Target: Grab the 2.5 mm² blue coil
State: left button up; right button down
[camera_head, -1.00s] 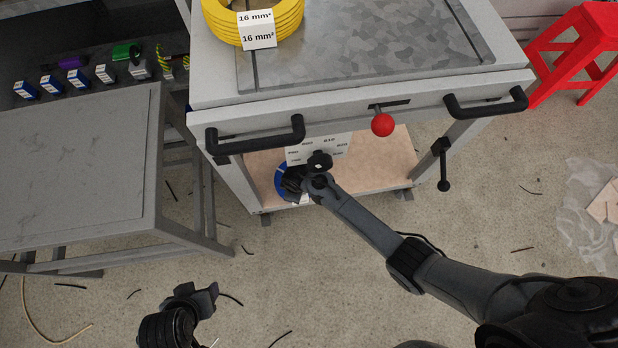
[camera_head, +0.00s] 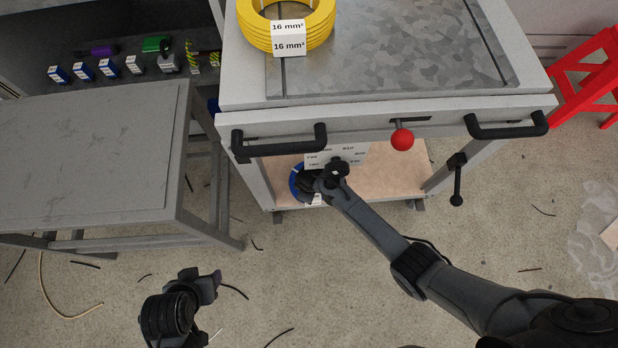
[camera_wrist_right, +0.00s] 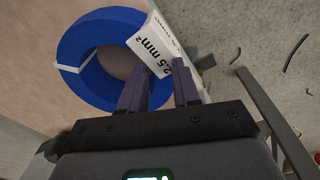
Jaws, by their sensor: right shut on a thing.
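The blue coil (camera_wrist_right: 85,50) carries a white label (camera_wrist_right: 158,48) reading 2.5 mm², seen in the right wrist view. In the head view the blue coil (camera_head: 296,184) lies on the lower shelf of the grey cart, mostly hidden behind my right gripper (camera_head: 318,184). In the right wrist view my right gripper (camera_wrist_right: 165,85) is shut on the coil at its labelled part, with one finger inside the ring and the other outside. My left gripper (camera_head: 212,285) hangs over the floor at the lower left, empty; its finger gap is not clear.
The cart's top (camera_head: 390,45) bears a yellow 16 mm² coil (camera_head: 315,38). Black handles (camera_head: 280,140) and a red knob (camera_head: 402,139) stick out above the shelf (camera_head: 400,175). A grey table (camera_head: 80,150) stands left, a red stool (camera_head: 590,75) right. Wire scraps lie on the floor.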

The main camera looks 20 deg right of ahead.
pick_arm(q)
jog(key=w+p+v, duration=0.2)
jog(key=p+v, duration=0.8)
jog(key=p, duration=0.1)
jog(key=shift+s+a+r, duration=0.15)
jog(key=shift+a+r, duration=0.15)
jog(key=shift+r, duration=0.35)
pick_arm(e)
jog(key=s+d+r, duration=0.2)
jog(key=s+d, duration=0.2)
jog(key=s, duration=0.2)
jog(key=s+d+r, duration=0.3)
jog(key=s+d, duration=0.1)
jog(key=s, duration=0.2)
jog(key=shift+s+r+g, duration=0.3)
jog(key=shift+s+g, duration=0.1)
pick_arm(q)
jog(key=shift+s, duration=0.1)
pick_arm(e)
jog(key=shift+s, duration=0.1)
